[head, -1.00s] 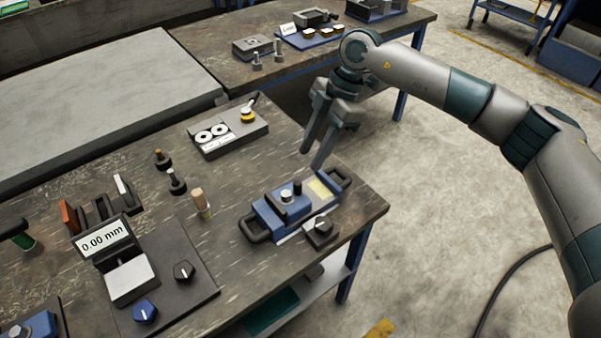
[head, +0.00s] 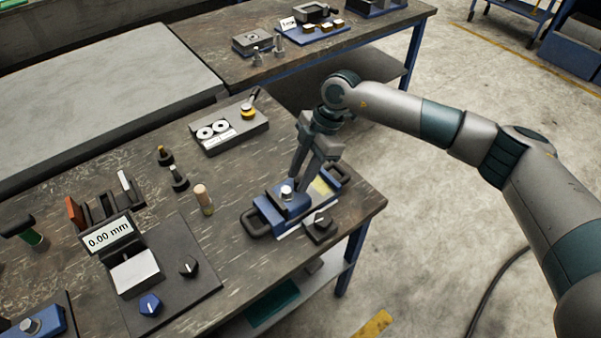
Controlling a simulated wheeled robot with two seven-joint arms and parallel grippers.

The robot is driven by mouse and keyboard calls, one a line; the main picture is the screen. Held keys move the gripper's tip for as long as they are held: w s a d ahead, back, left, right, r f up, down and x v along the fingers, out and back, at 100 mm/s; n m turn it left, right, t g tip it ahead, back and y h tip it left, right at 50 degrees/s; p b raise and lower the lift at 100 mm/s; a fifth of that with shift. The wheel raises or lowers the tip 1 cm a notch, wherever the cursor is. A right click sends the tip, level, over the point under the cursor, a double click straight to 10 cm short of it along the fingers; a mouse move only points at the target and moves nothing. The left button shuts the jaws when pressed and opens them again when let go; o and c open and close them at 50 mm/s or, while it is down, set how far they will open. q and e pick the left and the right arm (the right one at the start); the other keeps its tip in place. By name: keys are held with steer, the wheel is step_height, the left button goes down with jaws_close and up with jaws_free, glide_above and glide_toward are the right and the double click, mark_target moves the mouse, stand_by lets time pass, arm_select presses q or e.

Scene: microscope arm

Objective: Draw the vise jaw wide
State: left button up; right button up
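The blue vise (head: 266,212) sits near the right front corner of the workbench, with a black loop handle at each end. A silver-topped knob (head: 287,193) stands on its blue block, and a pale yellow plate (head: 322,186) shows to the right. My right gripper (head: 297,183) points down over the vise, its two fingers apart, tips close to the block just behind the silver knob. The fingers hide the dark post beside that knob. I cannot tell whether the tips touch the post. My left gripper is out of view.
A dark block with a knob (head: 319,228) stands at the vise's front. A wooden-topped peg (head: 204,199) is left of it, and a dial box (head: 229,134) lies behind. A gauge (head: 110,237) reading 0.00 mm is at left.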

jaws_close()
steer(key=w+d, duration=0.1)
steer(key=d, duration=0.1)
steer(key=w+d+b, duration=0.1)
steer(key=w+d, duration=0.1)
steer(key=shift+w+d+b, duration=0.45)
steer(key=shift+w+d, duration=0.3)
steer(key=shift+d, duration=0.3)
steer(key=shift+d+r, duration=0.1)
steer(key=shift+o, duration=1.3)
jaws_free()
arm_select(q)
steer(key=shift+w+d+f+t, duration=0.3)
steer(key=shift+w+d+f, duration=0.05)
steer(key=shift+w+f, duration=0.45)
